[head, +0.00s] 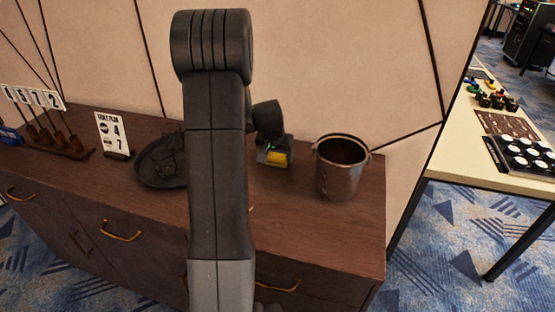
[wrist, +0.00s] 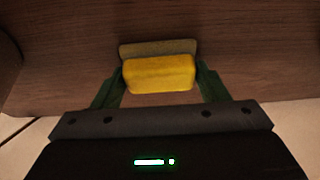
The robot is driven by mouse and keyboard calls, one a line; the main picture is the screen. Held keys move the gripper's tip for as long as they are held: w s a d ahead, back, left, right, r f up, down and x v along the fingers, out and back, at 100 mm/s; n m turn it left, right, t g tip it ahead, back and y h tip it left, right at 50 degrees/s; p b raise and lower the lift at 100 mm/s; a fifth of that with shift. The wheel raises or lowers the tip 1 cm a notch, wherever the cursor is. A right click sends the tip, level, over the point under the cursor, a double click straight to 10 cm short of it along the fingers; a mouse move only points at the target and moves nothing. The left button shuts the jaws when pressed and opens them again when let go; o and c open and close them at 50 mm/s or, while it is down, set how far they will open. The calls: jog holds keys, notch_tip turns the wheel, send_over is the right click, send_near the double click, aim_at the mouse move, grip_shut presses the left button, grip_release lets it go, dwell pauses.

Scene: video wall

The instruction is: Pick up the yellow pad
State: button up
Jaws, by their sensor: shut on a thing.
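The yellow pad (wrist: 160,75) sits between the two green fingers of my gripper (wrist: 160,82) in the wrist view. My gripper is shut on it, one finger at each side. A grey-tan strip (wrist: 158,48) shows along the pad's far edge; I cannot tell whether it is part of the pad. In the head view the yellow pad (head: 277,158) shows low at the brown cabinet top (head: 300,205), under my gripper (head: 275,152). I cannot tell whether it touches the wood.
A metal bucket (head: 339,175) stands right of the gripper. A dark round tray (head: 150,176), partly hidden by my arm, lies to the left. A sign card (head: 114,134) and number cards on a rack (head: 65,148) stand further left. A light table (head: 490,150) is at the right.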

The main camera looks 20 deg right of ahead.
notch_tip(320, 180, up, 10)
jog(key=shift+r, duration=0.1)
jog(key=o, duration=0.4)
jog(key=c, duration=0.3)
